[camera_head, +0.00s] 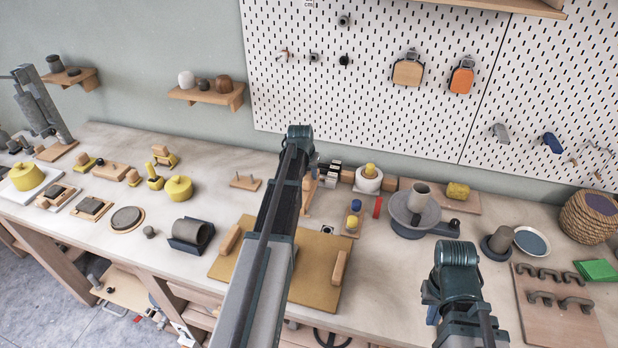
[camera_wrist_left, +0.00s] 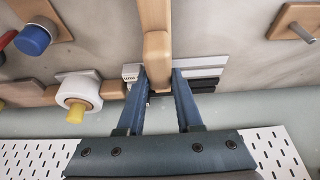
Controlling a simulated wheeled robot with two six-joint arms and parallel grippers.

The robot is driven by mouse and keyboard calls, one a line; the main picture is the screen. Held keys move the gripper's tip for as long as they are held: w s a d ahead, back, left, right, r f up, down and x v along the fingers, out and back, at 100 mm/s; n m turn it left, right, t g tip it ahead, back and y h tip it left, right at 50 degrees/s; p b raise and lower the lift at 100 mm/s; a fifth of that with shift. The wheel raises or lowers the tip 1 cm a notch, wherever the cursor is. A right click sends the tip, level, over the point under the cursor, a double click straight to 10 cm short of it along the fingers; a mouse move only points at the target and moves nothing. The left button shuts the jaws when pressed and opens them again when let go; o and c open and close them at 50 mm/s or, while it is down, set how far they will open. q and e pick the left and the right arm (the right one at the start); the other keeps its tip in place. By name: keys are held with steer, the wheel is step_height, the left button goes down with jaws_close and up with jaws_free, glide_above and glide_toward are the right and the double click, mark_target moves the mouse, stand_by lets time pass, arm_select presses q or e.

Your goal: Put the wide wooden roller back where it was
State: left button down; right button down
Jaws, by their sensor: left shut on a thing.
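My left gripper (camera_wrist_left: 160,80) is shut on a pale wooden piece, which I take for the wide wooden roller (camera_wrist_left: 156,45). In the left wrist view it runs from between the blue fingers to the top edge, where it is cut off. In the head view part of the roller (camera_head: 307,195) shows beside my left arm, which hides most of it and the fingers. It looks to be over the back of the bench. My right arm's wrist shows at the lower right of the head view, but its fingers are not clear.
A tan board (camera_head: 265,262) with two wooden blocks lies at the front. A potter's wheel (camera_head: 411,213) with a grey pot stands to the right. A white ring-shaped piece (camera_head: 368,182) with a yellow knob is near the held roller. A pegboard (camera_head: 400,110) rises behind.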

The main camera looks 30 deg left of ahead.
mark_target(305, 193)
arm_select(q)
steer(key=shift+f+b, duration=0.4)
steer(key=shift+b, duration=0.05)
arm_select(e)
steer(key=shift+f, duration=0.4)
arm_select(q)
steer(key=shift+s+f, duration=0.1)
steer(key=shift+s, duration=0.05)
arm_select(e)
steer(key=shift+s+f, duration=0.15)
arm_select(q)
steer(key=c, duration=0.6)
jaws_free()
steer(key=shift+f, duration=0.1)
steer(key=shift+r, duration=0.2)
steer(key=shift+r+p, duration=0.5)
steer(key=p+v, duration=1.1)
steer(key=v, duration=0.1)
arm_select(e)
step_height(305, 193, up, 12)
steer(key=shift+r, duration=0.2)
